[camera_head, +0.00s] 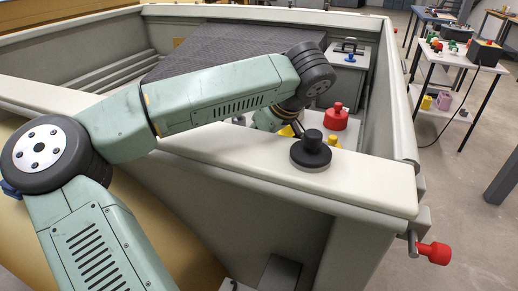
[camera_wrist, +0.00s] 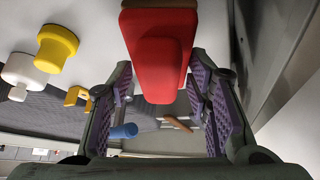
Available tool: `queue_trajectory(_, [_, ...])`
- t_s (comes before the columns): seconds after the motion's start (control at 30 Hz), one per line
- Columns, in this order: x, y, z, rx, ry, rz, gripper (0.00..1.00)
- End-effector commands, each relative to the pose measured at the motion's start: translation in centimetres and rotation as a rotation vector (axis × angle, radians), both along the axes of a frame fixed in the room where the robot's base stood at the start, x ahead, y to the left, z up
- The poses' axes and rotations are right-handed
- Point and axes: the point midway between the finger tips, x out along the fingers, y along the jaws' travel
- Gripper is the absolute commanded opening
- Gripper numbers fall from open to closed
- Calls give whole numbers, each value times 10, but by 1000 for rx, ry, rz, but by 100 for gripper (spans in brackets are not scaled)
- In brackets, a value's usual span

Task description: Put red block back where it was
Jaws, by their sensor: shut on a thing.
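The red block (camera_wrist: 160,62) shows in the wrist view as a red body with a brownish-red part at the top edge of the picture. My gripper (camera_wrist: 158,82) has a purple-padded finger on each side of the block and is shut on it. The block's far end is cut off by the picture edge. In the head view my wrist reaches down behind the pale ledge, and the fingers and held block cannot be made out there.
In the wrist view a yellow knob (camera_wrist: 57,48), a white knob (camera_wrist: 24,72), a yellow bracket (camera_wrist: 77,96), a blue cylinder (camera_wrist: 123,131) and a brown stick (camera_wrist: 178,124) are around. In the head view a black knob (camera_head: 310,152) stands on the ledge (camera_head: 375,178), near a red knobbed piece (camera_head: 335,119).

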Motion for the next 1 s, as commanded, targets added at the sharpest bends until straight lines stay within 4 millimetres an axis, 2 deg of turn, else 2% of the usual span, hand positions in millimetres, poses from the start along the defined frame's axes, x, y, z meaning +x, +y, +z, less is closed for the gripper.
queue_trajectory(0.3, [0,-1,-35,-2,2,-2,0])
queue_trajectory(0.63, [0,0,-40,0,0,0,0])
queue_trajectory(0.67, [0,0,-40,0,0,-1,46])
queue_trajectory(0.93, [0,0,-39,0,1,-1,64])
queue_trajectory(1.0, [0,0,-39,0,1,-1,65])
